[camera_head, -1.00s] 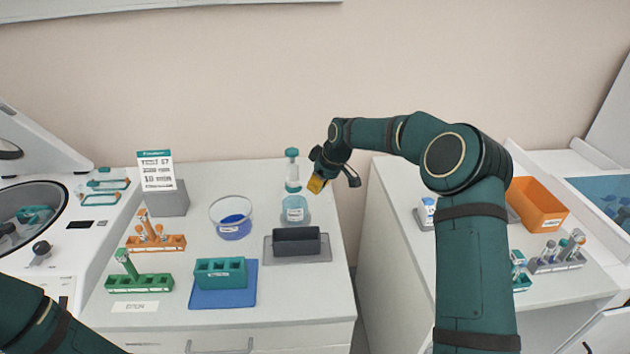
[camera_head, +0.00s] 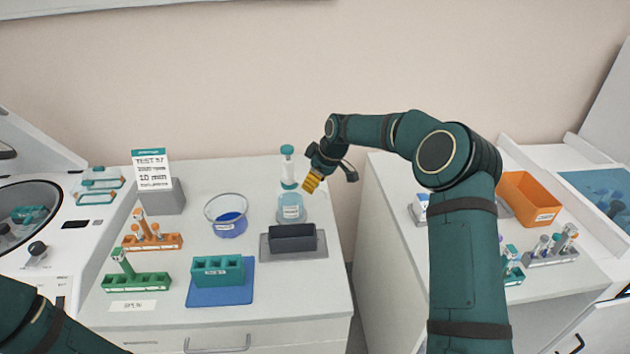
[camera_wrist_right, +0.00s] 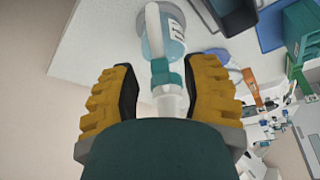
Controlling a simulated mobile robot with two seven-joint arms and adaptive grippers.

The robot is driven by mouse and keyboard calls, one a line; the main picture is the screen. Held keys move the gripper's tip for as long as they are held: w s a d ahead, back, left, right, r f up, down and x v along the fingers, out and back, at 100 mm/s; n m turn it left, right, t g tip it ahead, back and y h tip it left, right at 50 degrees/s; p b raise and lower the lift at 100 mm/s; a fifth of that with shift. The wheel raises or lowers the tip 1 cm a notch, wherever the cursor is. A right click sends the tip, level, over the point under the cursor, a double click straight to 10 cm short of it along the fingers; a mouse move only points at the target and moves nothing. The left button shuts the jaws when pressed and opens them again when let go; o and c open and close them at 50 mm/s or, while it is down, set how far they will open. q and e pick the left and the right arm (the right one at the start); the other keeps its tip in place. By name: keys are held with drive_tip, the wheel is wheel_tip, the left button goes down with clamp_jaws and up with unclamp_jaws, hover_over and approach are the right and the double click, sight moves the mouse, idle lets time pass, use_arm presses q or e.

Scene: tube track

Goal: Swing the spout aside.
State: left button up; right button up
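A dispenser bottle (camera_head: 291,209) with pale blue liquid stands at the back right of the left bench, with a clear column (camera_head: 288,170) and teal cap (camera_head: 287,150) on top. In the right wrist view, a white bar (camera_wrist_right: 153,28), which looks like the spout, reaches over the bottle (camera_wrist_right: 173,38) from a teal collar (camera_wrist_right: 167,73). My right gripper (camera_head: 312,182) is just right of the column. In the wrist view the gripper (camera_wrist_right: 166,85) is open, its yellow fingers apart on both sides of the collar and column. No clear contact shows. My left gripper is out of view.
A dark grey block holder (camera_head: 293,238) stands just in front of the bottle. A glass bowl (camera_head: 228,216) of blue liquid is to its left. Tube racks, a teal holder (camera_head: 217,270) and a sign (camera_head: 153,170) stand further left. A gap separates the right bench.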

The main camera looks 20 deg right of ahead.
drive_tip(key=shift+r, duration=0.1)
drive_tip(key=v, duration=1.2)
drive_tip(key=shift+s, duration=0.1)
